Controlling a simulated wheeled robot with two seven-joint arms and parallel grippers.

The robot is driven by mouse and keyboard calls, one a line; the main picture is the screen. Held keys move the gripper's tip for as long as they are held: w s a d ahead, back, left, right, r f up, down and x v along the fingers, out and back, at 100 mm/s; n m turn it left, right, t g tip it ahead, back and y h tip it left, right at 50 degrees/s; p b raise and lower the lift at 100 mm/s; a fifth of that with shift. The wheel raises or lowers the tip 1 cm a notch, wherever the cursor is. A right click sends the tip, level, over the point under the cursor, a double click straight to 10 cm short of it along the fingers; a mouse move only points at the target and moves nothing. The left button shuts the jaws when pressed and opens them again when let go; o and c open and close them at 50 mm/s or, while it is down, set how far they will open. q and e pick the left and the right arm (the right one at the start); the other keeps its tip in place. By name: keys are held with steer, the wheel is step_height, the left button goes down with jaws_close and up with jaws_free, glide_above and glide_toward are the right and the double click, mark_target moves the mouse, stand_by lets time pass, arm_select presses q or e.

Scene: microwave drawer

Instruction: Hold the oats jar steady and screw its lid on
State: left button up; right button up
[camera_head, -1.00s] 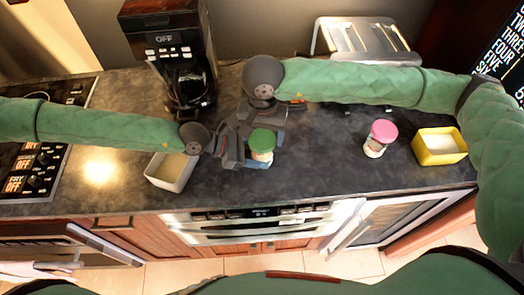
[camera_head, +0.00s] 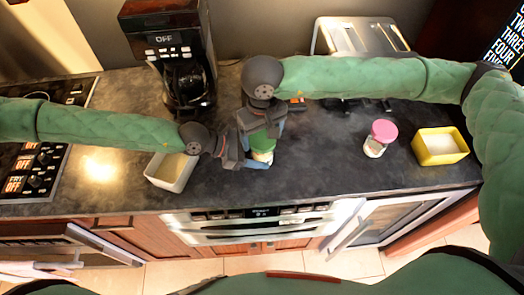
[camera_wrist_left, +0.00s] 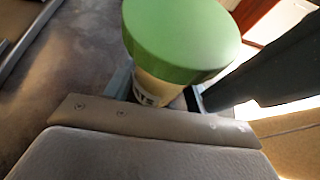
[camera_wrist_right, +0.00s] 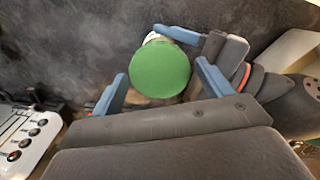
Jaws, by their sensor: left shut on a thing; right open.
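The oats jar (camera_head: 263,157) stands on the counter with its green lid (camera_head: 263,143) on top; I cannot tell how tightly the lid sits. The lid also fills the top of the left wrist view (camera_wrist_left: 180,38), with part of the jar's lettered body (camera_wrist_left: 152,90) below it. My left gripper (camera_head: 258,160) comes from the left and is shut on the jar body, below the lid. My right gripper (camera_head: 261,132) is open above the jar. In the right wrist view the green lid (camera_wrist_right: 160,70) lies between and slightly beyond its blue fingertips, with a gap on each side.
A pink-lidded jar (camera_head: 382,133) and a yellow container (camera_head: 440,147) stand to the right. A white container (camera_head: 170,171) is beneath my left wrist. A coffee maker (camera_head: 180,60) and a metal toaster (camera_head: 360,38) stand at the back. The counter between the two jars is clear.

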steer(key=n, duration=0.4)
steer(key=shift+n, duration=0.4)
steer(key=n, duration=0.4)
steer(key=c, duration=0.9)
steer(key=m, duration=0.6)
steer(key=shift+m, duration=0.3)
steer(key=m, duration=0.7)
steer(key=o, duration=0.9)
